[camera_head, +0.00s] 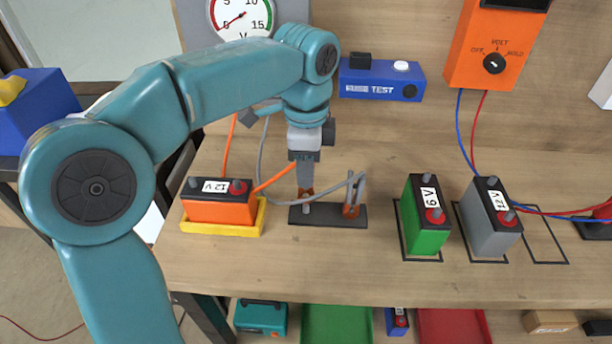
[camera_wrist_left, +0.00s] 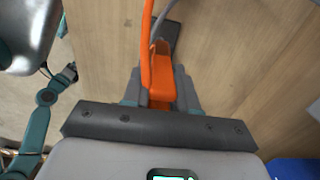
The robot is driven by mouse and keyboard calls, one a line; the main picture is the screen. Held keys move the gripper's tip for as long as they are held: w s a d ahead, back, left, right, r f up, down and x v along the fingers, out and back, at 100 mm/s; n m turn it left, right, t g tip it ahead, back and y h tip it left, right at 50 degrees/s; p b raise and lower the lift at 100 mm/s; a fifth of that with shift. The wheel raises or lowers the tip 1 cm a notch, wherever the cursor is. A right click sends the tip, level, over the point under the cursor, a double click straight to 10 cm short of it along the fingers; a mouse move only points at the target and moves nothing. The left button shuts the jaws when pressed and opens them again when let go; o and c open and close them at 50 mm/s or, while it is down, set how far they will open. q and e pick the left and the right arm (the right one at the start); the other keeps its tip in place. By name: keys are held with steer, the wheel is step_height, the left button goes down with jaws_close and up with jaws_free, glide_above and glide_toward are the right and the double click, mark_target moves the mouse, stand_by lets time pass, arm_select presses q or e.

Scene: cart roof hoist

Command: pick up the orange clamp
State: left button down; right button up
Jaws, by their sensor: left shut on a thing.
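My left gripper (camera_head: 306,186) reaches down over the dark holder plate (camera_head: 341,217) on the workbench. It is shut on the orange clamp (camera_wrist_left: 160,82), which sits between the fingers in the left wrist view with an orange cable running from it. In the head view the fingers mostly hide this clamp, and only a bit of orange shows at the tips, at the left end of the holder. I cannot tell whether the clamp is clear of the holder. My right gripper is not in view.
A second clamp (camera_head: 353,197) with a grey cable stands at the holder's right end. An orange 12V battery (camera_head: 217,210) in a yellow tray (camera_head: 240,229) is to the left. A green 6V battery (camera_head: 426,218) and a grey 12V battery (camera_head: 490,220) stand to the right.

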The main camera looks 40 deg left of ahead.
arm_select(q)
step_height(320, 180, up, 16)
steer(key=p, duration=0.5)
steer(key=shift+f, duration=0.15)
steer(key=shift+p, duration=0.3)
